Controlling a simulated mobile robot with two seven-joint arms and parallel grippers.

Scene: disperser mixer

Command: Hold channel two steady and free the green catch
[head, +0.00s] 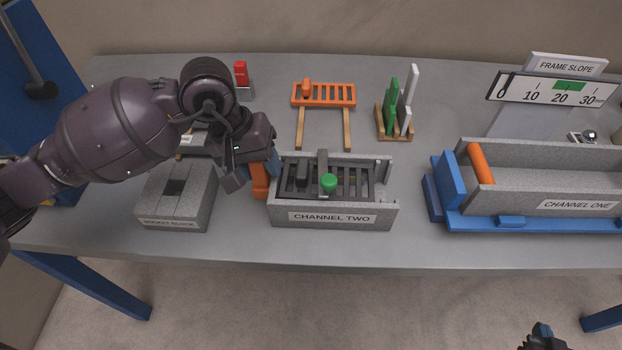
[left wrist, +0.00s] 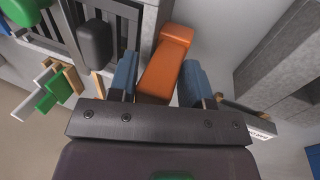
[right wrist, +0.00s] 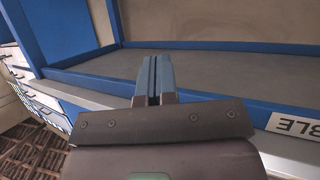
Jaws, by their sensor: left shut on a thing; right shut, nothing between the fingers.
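The grey channel two box (head: 332,218) stands on the table with a dark slotted grate (head: 352,185) inside. The green catch (head: 329,182) is a round knob on a dark bar crossing the grate. An orange handle (head: 259,190) stands at the box's left end. My left gripper (head: 259,168) is shut on this handle, which shows between its blue fingers in the left wrist view (left wrist: 167,60). My right gripper (head: 543,329) is at the bottom right of the head view, off the table's front. Its fingers are together and empty in the right wrist view (right wrist: 154,75).
A grey socket block (head: 178,212) stands left of channel two. Behind are an orange rack (head: 323,95), a stand with green and white pieces (head: 394,122) and a red piece (head: 240,74). Channel one (head: 540,190) sits on a blue frame at right. Table space in front is narrow.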

